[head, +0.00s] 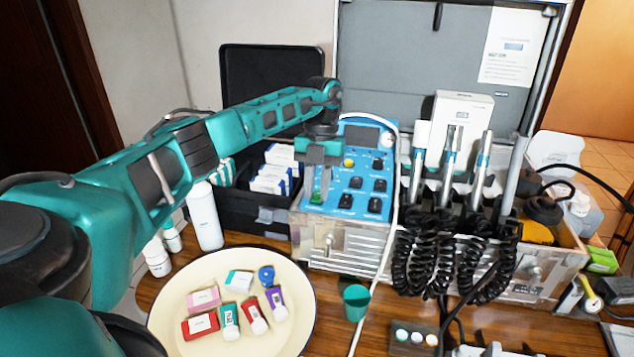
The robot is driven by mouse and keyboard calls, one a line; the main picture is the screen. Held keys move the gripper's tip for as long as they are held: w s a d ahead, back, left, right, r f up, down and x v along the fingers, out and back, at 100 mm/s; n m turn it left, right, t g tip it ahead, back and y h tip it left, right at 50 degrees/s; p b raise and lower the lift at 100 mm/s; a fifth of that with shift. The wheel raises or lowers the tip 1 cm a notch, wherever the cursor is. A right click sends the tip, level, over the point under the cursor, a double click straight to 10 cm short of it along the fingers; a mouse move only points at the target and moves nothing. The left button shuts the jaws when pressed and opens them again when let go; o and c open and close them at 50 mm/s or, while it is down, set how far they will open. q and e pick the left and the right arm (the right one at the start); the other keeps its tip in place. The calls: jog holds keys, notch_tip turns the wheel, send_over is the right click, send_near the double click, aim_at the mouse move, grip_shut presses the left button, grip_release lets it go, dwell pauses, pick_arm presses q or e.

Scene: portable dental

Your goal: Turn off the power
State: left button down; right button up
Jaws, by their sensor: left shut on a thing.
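The dental unit's blue control panel (352,206) stands upright in the middle of the head view, with a small display, black switches (375,205) and a yellow knob (349,162). A green switch (316,198) sits at the panel's lower left. My left gripper (319,186) reaches down in front of the panel's left side, with its fingers shut on this green switch. The fingers partly hide the switch, so its on or off position cannot be told. My right gripper is not in view.
Dental handpieces (449,165) with coiled black cords stand right of the panel. A black bin (258,207) with white boxes is to its left. A cream tray (270,335) with small coloured containers and a teal cup (356,302) are in front. A white hose hangs beside the panel.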

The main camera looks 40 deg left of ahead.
pick_arm(q)
jog(key=c, duration=1.2)
grip_release()
jog(key=shift+c, duration=0.2)
jog(key=p+v, duration=0.1)
jog(key=v, duration=1.2)
